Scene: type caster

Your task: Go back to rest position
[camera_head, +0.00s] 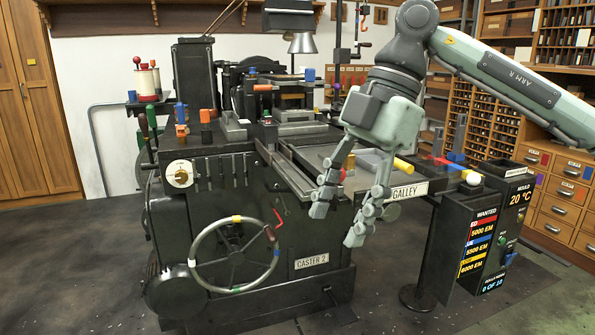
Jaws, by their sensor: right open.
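My right gripper (338,222) hangs from the arm that comes in from the upper right. It is open and empty, with its fingers pointing down in front of the galley (412,190) at the caster's right side. The type caster (225,170) is a dark machine with a spoked handwheel (236,254) on its front, to the left of the gripper. A yellow cylinder (404,165) lies on the galley, just right of the gripper's wrist. My left gripper is not in view.
A sign box (482,243) with "WANTED" figures and a "MOULD 20 °C" panel (513,200) stand at the right. A white ball (473,179) sits above the sign box. Wooden drawers (562,195) are behind. Floor at the front left (80,270) is clear.

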